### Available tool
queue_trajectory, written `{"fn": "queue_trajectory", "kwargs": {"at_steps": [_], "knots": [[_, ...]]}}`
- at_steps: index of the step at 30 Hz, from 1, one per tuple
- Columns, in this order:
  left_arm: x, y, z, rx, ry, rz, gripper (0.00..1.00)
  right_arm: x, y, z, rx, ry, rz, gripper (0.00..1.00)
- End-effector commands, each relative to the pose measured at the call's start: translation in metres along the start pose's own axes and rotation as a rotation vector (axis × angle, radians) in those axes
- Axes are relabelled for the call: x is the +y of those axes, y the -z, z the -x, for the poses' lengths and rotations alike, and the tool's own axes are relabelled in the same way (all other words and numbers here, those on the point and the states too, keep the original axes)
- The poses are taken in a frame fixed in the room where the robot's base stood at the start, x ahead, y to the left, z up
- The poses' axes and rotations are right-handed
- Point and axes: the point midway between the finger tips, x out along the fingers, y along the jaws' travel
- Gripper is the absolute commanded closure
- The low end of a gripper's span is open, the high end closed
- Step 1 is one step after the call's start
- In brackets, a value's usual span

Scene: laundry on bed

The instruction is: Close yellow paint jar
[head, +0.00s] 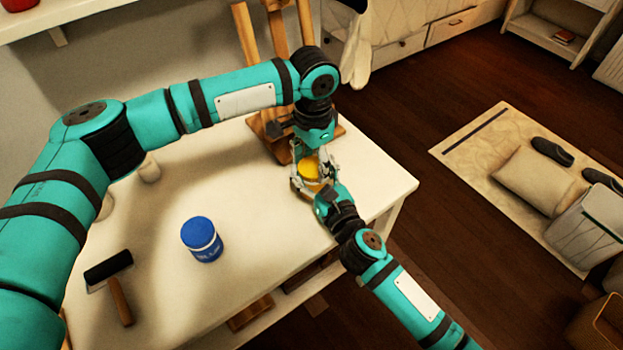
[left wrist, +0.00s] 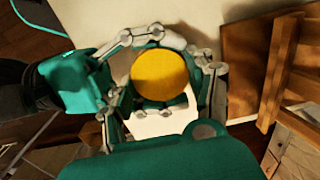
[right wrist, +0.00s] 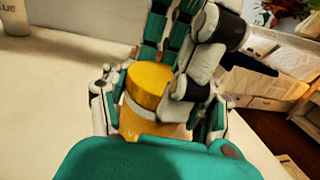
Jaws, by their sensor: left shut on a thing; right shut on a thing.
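The yellow jar (right wrist: 148,126) stands near the table's right edge. My right gripper (head: 313,186) is shut around its body, with a finger on each side in the right wrist view. The yellow lid (right wrist: 149,84) is at the top of the jar and looks slightly offset; I cannot tell whether it is seated. My left gripper (head: 308,160) comes from above and is shut on the lid, which shows round between its fingers in the left wrist view (left wrist: 161,75). The jar body is mostly hidden by the grippers in the head view.
A blue jar (head: 202,240) stands upright on the white table (head: 265,215). A paint roller (head: 113,282) lies at the left front. A wooden easel (head: 263,125) stands close behind my left gripper. Pale containers (head: 149,168) are partly behind my left arm. The table's middle is clear.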

Motion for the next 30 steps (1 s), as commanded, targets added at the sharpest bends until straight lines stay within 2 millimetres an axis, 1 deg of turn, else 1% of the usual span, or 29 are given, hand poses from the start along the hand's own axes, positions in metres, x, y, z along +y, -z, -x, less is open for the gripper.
{"fn": "queue_trajectory", "kwargs": {"at_steps": [2, 6, 9, 17, 18, 23, 30], "knots": [[-0.0004, 0.0, -0.0001, 0.0, 0.001, -0.018, 0.83, -0.0001, 0.0005, 0.0001, 0.001, 0.0, 0.0, 1.0], [-0.0002, -0.0002, -0.0006, 0.0, -0.001, -0.184, 0.83, 0.0, 0.0005, 0.0002, 0.001, 0.0, 0.0, 1.0], [-0.0006, -0.0005, -0.0006, -0.001, 0.0, -0.277, 0.83, 0.0, 0.0005, 0.0002, 0.001, 0.0, 0.0, 1.0], [-0.0013, -0.0005, -0.0003, -0.001, 0.002, -0.297, 0.83, 0.0, 0.0005, 0.0003, 0.001, 0.0, 0.0, 1.0], [-0.0014, -0.0005, -0.0003, -0.001, 0.002, -0.296, 0.43, 0.0, 0.0005, 0.0003, 0.001, 0.0, 0.0, 1.0], [-0.0012, -0.0004, -0.0002, -0.001, 0.002, -0.295, 0.22, 0.0, 0.0005, 0.0003, 0.001, 0.0, 0.0, 1.0], [-0.0007, -0.0002, -0.0001, 0.0, 0.001, -0.295, 0.21, 0.0, 0.0005, 0.0002, 0.001, 0.0, 0.0, 1.0]]}}
